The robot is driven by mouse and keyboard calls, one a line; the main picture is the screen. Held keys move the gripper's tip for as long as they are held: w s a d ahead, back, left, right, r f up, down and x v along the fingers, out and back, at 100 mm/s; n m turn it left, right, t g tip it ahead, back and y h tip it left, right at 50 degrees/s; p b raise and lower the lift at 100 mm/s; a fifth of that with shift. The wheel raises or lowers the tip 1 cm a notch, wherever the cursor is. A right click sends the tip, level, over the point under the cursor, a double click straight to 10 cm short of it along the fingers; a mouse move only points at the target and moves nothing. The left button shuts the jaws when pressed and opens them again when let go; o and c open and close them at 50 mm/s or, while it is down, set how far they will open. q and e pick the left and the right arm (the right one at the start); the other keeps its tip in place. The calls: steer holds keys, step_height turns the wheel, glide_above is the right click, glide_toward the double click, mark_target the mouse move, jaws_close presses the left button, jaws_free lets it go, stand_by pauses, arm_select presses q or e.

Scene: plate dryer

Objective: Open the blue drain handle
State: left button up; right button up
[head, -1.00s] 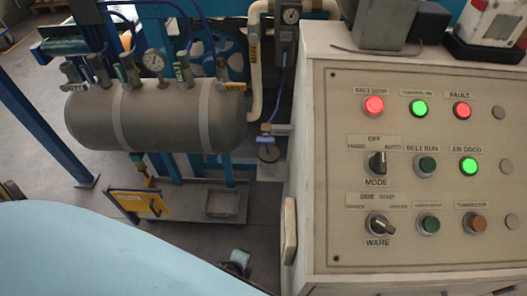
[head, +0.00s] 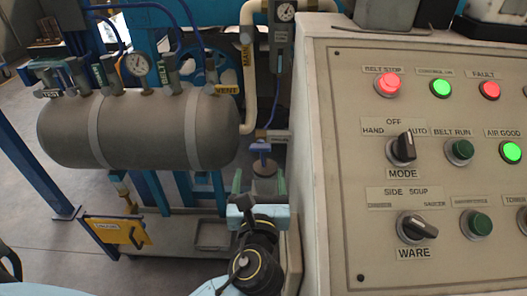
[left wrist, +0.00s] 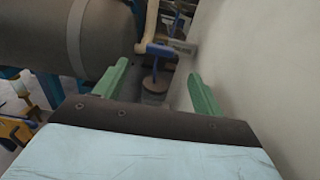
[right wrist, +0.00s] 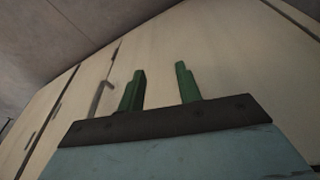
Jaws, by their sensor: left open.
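The blue drain handle (head: 261,147) sits on top of a short fitting over a round grey base, left of the control cabinet. It also shows in the left wrist view (left wrist: 158,49), beyond the fingertips. My left gripper (head: 259,184) is open and empty, with its green fingers pointing toward the handle. In the left wrist view my left gripper (left wrist: 158,70) has the handle roughly centred between the fingers, still apart from them. My right gripper (right wrist: 160,70) is open and empty, facing pale cabinet panels in the right wrist view.
The control cabinet (head: 345,180) stands close on the right of the left gripper. A grey air tank (head: 140,130) with several labelled valves is at the left. A yellow panel (head: 122,231) and a grey tray (head: 212,236) are low at the left. A cream pipe (head: 249,80) runs behind.

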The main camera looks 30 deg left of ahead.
mark_target(260, 151)
arm_select(q)
steer(key=b+x, duration=0.2)
steer(key=x, duration=0.7)
steer(key=shift+w+a+f, duration=0.1)
steer(key=shift+w+a, duration=0.05)
steer(key=shift+w, duration=0.15)
steer(key=shift+w+a, duration=0.25)
steer(key=shift+w, duration=0.25)
arm_select(e)
step_height(260, 151, up, 7)
steer(key=s+a, duration=0.1)
steer(key=a, duration=0.1)
steer(key=shift+t+y, duration=0.3)
steer(key=shift+f, duration=0.1)
arm_select(q)
steer(key=c, duration=1)
